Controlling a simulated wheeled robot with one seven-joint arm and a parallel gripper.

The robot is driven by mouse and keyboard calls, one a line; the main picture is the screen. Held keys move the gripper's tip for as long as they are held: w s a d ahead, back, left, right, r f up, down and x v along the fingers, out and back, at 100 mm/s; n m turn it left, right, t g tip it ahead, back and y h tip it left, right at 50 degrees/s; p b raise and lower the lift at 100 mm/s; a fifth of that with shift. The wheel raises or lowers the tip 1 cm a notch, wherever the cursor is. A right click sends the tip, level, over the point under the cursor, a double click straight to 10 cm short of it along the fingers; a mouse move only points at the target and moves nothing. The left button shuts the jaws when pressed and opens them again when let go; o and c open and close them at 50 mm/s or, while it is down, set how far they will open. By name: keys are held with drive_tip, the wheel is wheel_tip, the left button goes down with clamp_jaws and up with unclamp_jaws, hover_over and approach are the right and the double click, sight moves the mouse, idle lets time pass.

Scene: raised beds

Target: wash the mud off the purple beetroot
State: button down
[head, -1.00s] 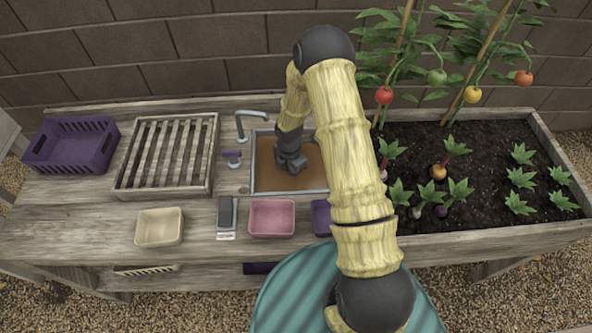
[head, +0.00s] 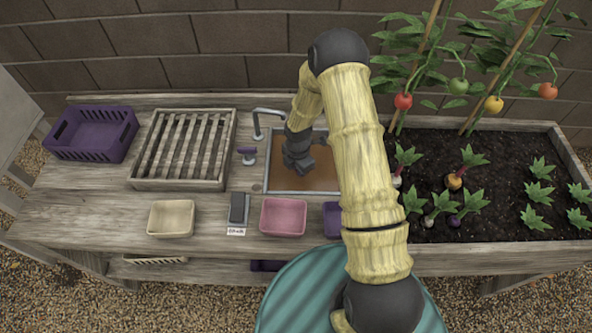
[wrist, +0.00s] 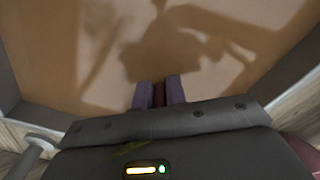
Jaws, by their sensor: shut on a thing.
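My gripper (head: 298,163) is over the sink (head: 268,160), low near its brown, muddy-looking water (head: 290,184). In the wrist view, my gripper (wrist: 158,94) is shut, its two fingers pinching a narrow dark red-purple piece (wrist: 159,95), which I take as part of the purple beetroot. A bit of green leaf (wrist: 130,148) shows near the gripper body. The rest of the held thing is hidden; I cannot tell how much mud is on it. The tap (head: 259,125) stands at the sink's back left.
A slatted wooden rack (head: 183,185) and a purple crate (head: 95,150) stand left. Cream (head: 171,219), pink (head: 284,217) and purple (head: 332,220) tubs and a grey block (head: 238,208) line the front. Right is a planted bed (head: 480,250) with several roots, one dark purple (head: 455,221).

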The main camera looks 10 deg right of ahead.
drive_tip(key=d, duration=0.4)
drive_tip(key=shift+s+p, duration=0.35)
drive_tip(key=shift+s, duration=0.05)
wheel_tip(320, 180, up, 17)
drive_tip(key=p, duration=1.3)
drive_tip(key=shift+p, duration=0.35)
idle(0.7)
